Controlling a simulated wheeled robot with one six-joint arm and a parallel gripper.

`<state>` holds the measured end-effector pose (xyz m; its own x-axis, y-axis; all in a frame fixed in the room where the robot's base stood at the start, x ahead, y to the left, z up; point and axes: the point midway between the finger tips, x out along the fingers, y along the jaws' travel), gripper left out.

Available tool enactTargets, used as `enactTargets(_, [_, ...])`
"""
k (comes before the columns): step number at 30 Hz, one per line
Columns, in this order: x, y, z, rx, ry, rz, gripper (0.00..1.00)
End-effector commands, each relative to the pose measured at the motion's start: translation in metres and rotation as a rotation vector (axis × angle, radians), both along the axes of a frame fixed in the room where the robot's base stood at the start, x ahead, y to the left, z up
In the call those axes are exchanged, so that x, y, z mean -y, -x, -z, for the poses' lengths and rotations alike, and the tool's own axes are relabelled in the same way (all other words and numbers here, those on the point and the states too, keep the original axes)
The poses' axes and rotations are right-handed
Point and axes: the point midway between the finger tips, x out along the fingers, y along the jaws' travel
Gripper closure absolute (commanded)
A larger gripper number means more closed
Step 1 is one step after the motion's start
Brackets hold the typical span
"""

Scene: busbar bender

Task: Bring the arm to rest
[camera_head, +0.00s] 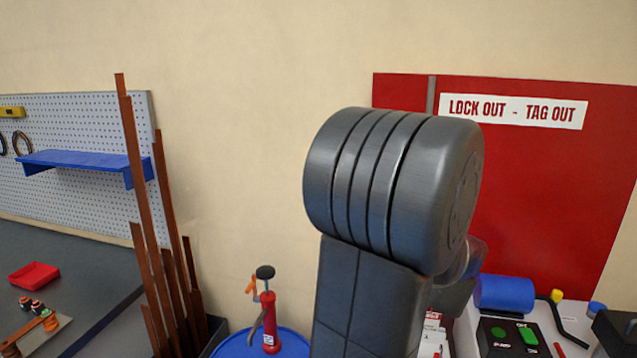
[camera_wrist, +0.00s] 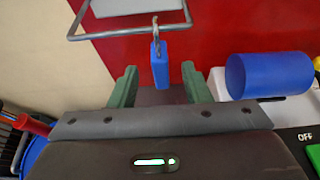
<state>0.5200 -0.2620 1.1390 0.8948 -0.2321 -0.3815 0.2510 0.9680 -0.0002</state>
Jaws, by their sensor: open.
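My gripper (camera_wrist: 160,84) shows in the wrist view with its two green fingers apart. A blue padlock (camera_wrist: 160,64) hangs by its shackle from a grey wire frame (camera_wrist: 112,35). In the picture the padlock lies between the fingers, with a gap on both sides; how far it is from them in depth is unclear. In the head view my dark arm stands raised in the middle and hides the gripper and the padlock.
A red lock-out board (camera_head: 540,190) is on the wall behind my arm. A blue cylinder (camera_head: 505,293) and a control panel (camera_head: 508,337) stand at right. A red hand pump (camera_head: 269,322) stands on a blue drum (camera_head: 290,342). Brown bars (camera_head: 140,170) lean at left.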

Motion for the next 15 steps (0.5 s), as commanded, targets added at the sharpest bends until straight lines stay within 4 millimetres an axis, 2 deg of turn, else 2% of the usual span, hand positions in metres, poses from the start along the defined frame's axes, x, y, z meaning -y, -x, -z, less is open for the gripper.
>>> enactTargets(15, [-0.019, 0.073, -0.032, 0.002, 0.001, 0.002, 0.57])
